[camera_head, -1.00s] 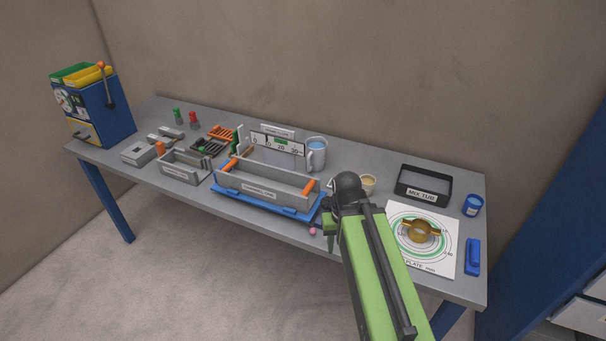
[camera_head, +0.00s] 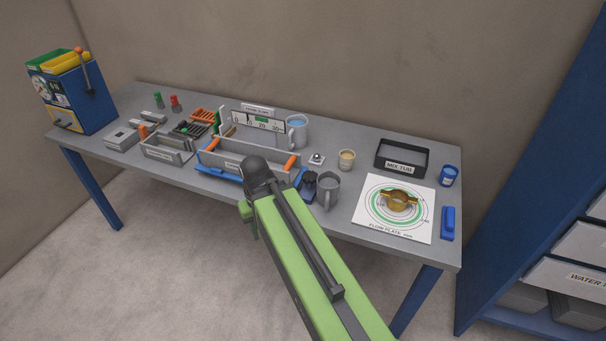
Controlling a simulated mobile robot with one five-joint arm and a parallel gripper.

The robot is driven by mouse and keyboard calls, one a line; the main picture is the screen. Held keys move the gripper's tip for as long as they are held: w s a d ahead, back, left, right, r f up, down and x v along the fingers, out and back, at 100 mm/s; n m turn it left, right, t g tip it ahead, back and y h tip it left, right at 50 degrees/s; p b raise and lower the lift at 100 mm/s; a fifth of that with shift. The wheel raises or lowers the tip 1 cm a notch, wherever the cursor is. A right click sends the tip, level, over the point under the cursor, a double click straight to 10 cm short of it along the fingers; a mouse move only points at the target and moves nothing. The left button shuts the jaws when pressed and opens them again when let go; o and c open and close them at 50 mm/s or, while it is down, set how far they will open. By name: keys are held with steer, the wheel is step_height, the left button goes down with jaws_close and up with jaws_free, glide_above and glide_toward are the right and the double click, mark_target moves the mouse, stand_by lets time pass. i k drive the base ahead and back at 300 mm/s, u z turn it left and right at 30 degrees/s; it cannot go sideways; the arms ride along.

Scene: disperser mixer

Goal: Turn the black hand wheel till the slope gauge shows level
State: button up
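The white scale plate (camera_head: 262,122), marked 0 to 30 with a green band, stands behind the grey trough (camera_head: 240,162). It seems to be the slope gauge; its pointer is too small to read. The trough sits on a blue base (camera_head: 218,170) and has orange parts at its ends. A small dark round part (camera_head: 309,181) at the right end of the base may be the black hand wheel; I cannot be sure. My green arm reaches over the table's front edge, its black joint in front of the trough. My gripper is hidden behind the arm.
A grey mug (camera_head: 328,188) stands right of the dark part. A blue lever box (camera_head: 85,105) stands far left.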

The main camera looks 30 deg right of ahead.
mark_target(309, 177)
steer(key=u, duration=0.15)
steer(key=k, duration=1.3)
steer(key=z, duration=0.45)
steer(key=i, duration=0.95)
